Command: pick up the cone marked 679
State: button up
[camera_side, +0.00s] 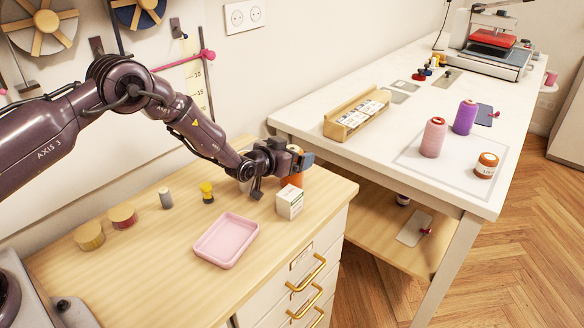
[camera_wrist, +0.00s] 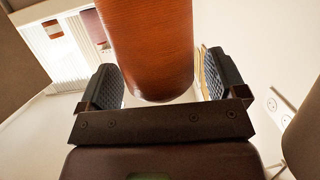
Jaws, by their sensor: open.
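An orange cone (camera_side: 293,179) stands at the far right of the wooden cabinet top in the side view, partly hidden by my gripper (camera_side: 297,163) and a small white box. In the wrist view the orange cone (camera_wrist: 147,45) fills the space between the two dark pads of my gripper (camera_wrist: 163,78). The jaws are open, one on each side of it, and light gaps show beside it. No number shows on this cone, so I cannot tell if it is marked 679.
The white-and-green box (camera_side: 289,203) stands just in front of the cone. A pink tray (camera_side: 226,240), a yellow spool (camera_side: 207,192) and a grey spool (camera_side: 165,198) are nearby.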

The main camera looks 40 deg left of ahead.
jog(key=shift+w, duration=0.1)
jog(key=c, duration=1)
jog(key=shift+c, duration=0.4)
jog(key=shift+r, duration=0.1)
